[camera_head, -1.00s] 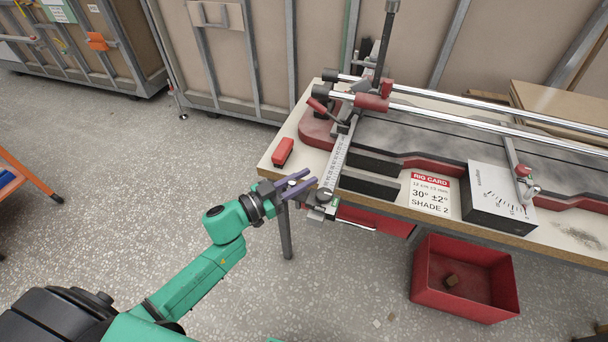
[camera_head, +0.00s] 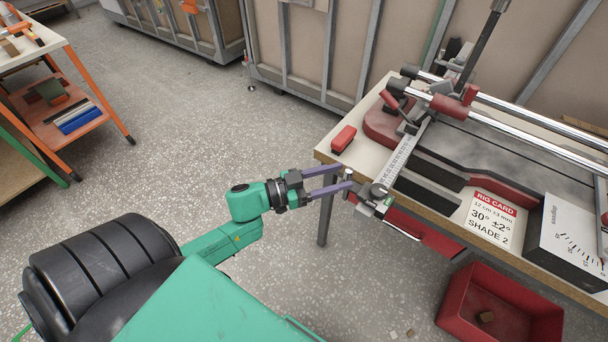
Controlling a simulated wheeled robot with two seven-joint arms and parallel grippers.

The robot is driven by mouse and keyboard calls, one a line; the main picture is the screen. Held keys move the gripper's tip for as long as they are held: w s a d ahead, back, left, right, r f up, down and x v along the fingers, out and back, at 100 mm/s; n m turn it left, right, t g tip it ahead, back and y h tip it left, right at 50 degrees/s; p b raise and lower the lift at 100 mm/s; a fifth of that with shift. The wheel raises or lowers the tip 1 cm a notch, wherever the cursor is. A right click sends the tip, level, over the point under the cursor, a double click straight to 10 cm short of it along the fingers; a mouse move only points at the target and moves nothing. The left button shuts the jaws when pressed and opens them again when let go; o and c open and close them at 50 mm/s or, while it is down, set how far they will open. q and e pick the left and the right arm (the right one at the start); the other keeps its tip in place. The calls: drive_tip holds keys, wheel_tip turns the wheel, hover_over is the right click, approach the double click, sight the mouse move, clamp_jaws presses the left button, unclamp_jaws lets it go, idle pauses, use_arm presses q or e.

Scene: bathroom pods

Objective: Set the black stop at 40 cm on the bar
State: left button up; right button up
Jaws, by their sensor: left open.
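The bar (camera_head: 404,153) is a pale metal rule with fine marks, running from the bench top out past its front edge. A dark stop (camera_head: 372,207) with a grey rounded knob and a small green patch sits at the bar's near end. I cannot read its value on the scale. My left gripper (camera_head: 348,176), on the green arm, has two purple fingers apart. Its tips are just left of the stop, around or beside a small upright grey knob; contact cannot be told. My right gripper is out of view.
The bench holds a red block (camera_head: 343,139), steel rails (camera_head: 540,123), a rig card (camera_head: 489,216) reading 12 cm, 30° and Shade 2, and an angle gauge box (camera_head: 570,240). A red bin (camera_head: 500,306) stands below. The floor at left is clear up to an orange cart (camera_head: 70,120).

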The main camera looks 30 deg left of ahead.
use_arm(q)
drive_tip(key=v, duration=0.8)
drive_tip(key=shift+s, duration=0.2)
drive_tip(key=shift+a, duration=0.1)
